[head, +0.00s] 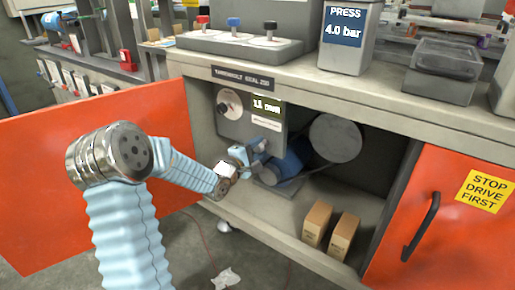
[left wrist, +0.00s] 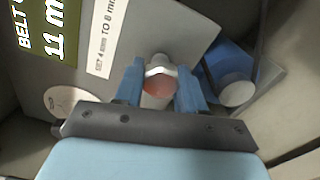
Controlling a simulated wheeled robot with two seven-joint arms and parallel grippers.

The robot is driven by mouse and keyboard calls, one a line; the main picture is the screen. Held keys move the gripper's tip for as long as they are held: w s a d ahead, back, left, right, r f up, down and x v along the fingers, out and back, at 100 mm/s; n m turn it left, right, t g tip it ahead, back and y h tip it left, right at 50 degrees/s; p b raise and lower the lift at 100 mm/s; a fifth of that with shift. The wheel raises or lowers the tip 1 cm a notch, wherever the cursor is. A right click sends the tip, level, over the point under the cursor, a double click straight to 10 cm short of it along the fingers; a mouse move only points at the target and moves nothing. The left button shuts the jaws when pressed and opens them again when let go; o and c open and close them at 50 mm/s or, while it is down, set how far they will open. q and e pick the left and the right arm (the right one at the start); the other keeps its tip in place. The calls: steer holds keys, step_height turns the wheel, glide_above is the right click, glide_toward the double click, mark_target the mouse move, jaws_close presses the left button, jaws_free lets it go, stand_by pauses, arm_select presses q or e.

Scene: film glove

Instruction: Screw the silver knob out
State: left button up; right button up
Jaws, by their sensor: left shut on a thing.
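The silver knob (left wrist: 160,68) shows in the left wrist view, standing out from the grey panel with a reddish end towards the camera. My left gripper (left wrist: 160,82) has its two blue fingers on either side of it, shut on it. In the head view the left gripper (head: 254,150) reaches into the open cabinet at the lower part of the grey panel (head: 233,127), and the fingers mostly hide the knob. My right gripper is in neither view.
A lit belt readout (head: 266,105) and a dial (head: 228,103) sit above the gripper. A blue motor (head: 290,163) and a grey pulley (head: 336,138) are just right of it. Two brown boxes (head: 317,223) stand on the cabinet floor. The orange door (head: 95,170) stands open at left.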

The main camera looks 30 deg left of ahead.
arm_select(q)
steer(key=shift+a, duration=0.15)
steer(key=o, duration=1.1)
steer(key=shift+c, duration=0.2)
steer(key=s, duration=1.3)
steer(key=shift+s+a+p, duration=0.3)
steer(key=shift+s+a, duration=0.05)
steer(key=shift+a, duration=0.1)
